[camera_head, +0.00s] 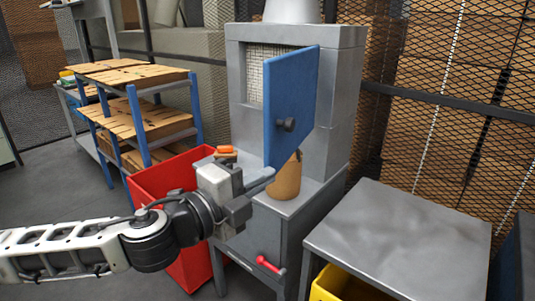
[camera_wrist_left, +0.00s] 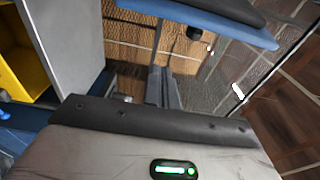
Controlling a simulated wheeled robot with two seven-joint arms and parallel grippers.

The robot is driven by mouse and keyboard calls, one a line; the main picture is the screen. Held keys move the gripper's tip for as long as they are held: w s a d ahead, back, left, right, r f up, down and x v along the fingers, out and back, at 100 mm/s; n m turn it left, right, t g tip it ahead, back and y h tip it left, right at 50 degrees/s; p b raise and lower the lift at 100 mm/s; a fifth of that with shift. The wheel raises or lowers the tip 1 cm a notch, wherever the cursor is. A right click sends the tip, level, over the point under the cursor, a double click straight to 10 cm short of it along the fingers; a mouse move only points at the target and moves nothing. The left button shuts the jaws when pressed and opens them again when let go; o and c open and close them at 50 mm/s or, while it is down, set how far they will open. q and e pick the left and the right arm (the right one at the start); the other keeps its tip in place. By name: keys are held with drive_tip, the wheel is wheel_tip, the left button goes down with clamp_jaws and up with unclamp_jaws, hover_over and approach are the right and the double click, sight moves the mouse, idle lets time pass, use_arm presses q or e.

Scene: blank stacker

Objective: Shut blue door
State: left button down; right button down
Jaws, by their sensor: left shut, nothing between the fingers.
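The blue door (camera_head: 288,112) of the grey machine (camera_head: 338,110) stands open, swung out toward me, with a black knob (camera_head: 287,125) on its face. The opening behind its hinge side shows a light, brick-like inside. My left gripper (camera_head: 266,178) is shut and empty, just below the door's lower free corner. I cannot tell whether it touches the door. In the left wrist view the gripper fingers (camera_wrist_left: 164,88) point toward the blue door (camera_wrist_left: 205,18), which lies across the top. My right gripper is not in view.
A tan cylinder (camera_head: 286,180) stands on the machine's ledge under the door. A red bin (camera_head: 160,185) and a shelf of wooden boards (camera_head: 130,78) are at left. A grey table (camera_head: 400,230) over a yellow bin (camera_head: 340,285) is at right. A red handle (camera_head: 268,264) sticks out below.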

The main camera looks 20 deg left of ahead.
sight(267, 160)
use_arm(q)
drive_tip(key=w+p, duration=0.1)
drive_tip(key=w, duration=0.5)
drive_tip(key=shift+w+p, duration=0.25)
drive_tip(key=shift+p, duration=0.1)
drive_tip(key=shift+a, duration=0.6)
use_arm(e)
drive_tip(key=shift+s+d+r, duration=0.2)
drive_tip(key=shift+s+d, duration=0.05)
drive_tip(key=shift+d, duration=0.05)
